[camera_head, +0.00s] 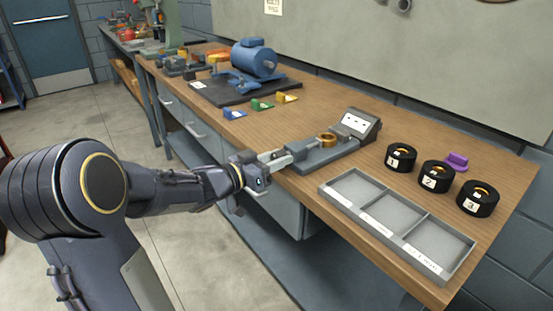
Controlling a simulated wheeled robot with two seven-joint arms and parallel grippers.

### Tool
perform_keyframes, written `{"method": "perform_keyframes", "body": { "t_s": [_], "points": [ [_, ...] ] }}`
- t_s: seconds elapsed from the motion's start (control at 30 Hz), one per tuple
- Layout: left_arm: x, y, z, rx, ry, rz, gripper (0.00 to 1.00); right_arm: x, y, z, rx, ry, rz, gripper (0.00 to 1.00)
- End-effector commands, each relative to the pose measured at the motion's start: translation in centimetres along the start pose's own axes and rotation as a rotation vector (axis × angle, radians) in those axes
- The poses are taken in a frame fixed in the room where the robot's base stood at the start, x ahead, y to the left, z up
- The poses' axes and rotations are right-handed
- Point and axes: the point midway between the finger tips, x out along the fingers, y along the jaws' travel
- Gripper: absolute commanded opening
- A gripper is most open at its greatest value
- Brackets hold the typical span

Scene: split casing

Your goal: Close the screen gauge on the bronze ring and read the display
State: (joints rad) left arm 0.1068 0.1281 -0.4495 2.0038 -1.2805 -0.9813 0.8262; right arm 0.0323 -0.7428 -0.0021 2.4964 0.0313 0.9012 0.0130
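The screen gauge (318,154) is a grey device on the wooden bench near its front edge. Its tilted display (354,123) at the right end is lit white with small dark marks, too small to read surely. The bronze ring (328,139) sits on the gauge, towards the display end. My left gripper (272,160) is at the gauge's left end, beside a light metal part there. Whether its fingers touch or grip that part cannot be told. My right gripper is not in view.
A grey tray (408,203) with three empty labelled compartments lies right of the gauge. Three black numbered cups (437,175) and a purple piece (456,161) stand behind it. A blue motor (254,60) on a black mat and three small coloured blocks (262,104) lie farther left.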

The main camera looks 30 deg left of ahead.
Motion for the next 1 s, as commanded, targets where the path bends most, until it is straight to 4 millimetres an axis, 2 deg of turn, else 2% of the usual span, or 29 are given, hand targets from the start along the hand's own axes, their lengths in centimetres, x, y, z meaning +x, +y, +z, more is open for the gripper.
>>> {"method": "perform_keyframes", "body": {
  "t_s": [0.07,0.47,1.0],
  "points": [
    [0.0,0.0,0.0,0.0,0.0,0.0,0.1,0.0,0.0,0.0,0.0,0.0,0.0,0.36],
    [0.0,0.0,0.1,0.083,0.001,0.001,0.1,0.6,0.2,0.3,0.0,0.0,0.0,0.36],
    [0.0,-0.1,0.3,0.547,0.001,0.0,0.1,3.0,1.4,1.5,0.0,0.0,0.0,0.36]
  ]
}}
